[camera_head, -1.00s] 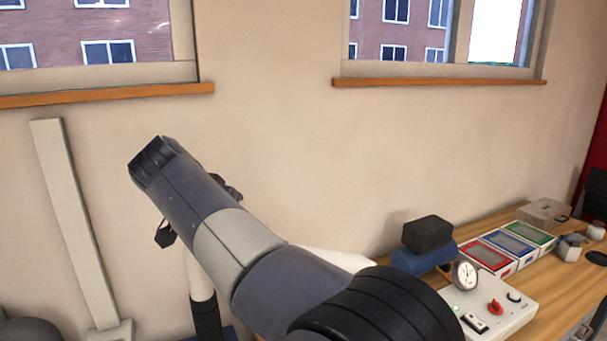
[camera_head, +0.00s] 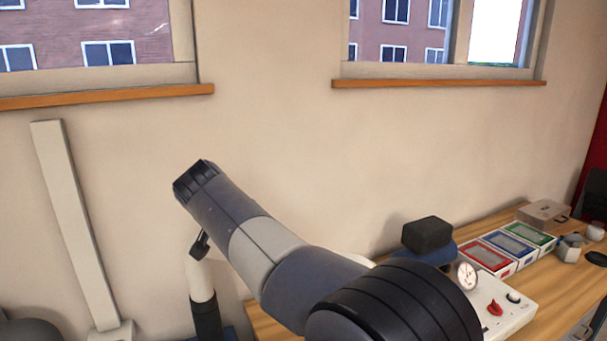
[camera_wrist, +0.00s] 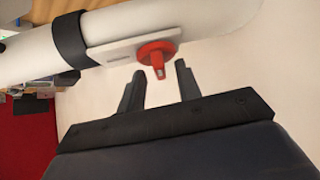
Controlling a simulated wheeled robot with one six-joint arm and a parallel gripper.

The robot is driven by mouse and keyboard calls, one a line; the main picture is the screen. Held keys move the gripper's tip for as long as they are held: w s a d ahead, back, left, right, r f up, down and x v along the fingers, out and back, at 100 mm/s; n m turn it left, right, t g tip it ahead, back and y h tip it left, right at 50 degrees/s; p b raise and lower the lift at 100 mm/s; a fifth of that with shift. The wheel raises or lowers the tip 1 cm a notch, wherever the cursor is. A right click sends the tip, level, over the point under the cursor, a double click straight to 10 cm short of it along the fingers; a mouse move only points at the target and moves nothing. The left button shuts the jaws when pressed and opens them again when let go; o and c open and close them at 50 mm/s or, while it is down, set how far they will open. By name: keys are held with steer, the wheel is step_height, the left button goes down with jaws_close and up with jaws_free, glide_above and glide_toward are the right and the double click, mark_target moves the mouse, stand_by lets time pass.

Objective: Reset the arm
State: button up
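My arm reaches up and left across the middle of the head view, its dark ribbed end in front of the wall. A small dark part of my gripper (camera_head: 200,244) shows below it; the rest is hidden behind the arm. In the wrist view my gripper (camera_wrist: 160,68) has its two black fingers apart, with nothing held between them. A white tube (camera_wrist: 205,32) with a black band crosses beyond the fingers. A red lever-like piece (camera_wrist: 156,52) on it appears in line with the finger gap; I cannot tell how far off it is.
A wooden table (camera_head: 560,276) at right holds a white control box (camera_head: 510,306) with a gauge and red knob, a black block (camera_head: 427,233), and red, blue and green framed trays (camera_head: 510,240). A white post (camera_head: 202,280) stands near my arm. A pale upright (camera_head: 72,220) stands left.

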steer(key=shift+w+d+f+n+g+y+b, duration=0.1)
steer(key=shift+d+n+g+y+b, duration=0.1)
steer(key=shift+n+y, duration=0.95)
steer(key=shift+d+n+g+y+b, duration=0.15)
steer(key=shift+n+y, duration=0.7)
steer(key=shift+n, duration=0.9)
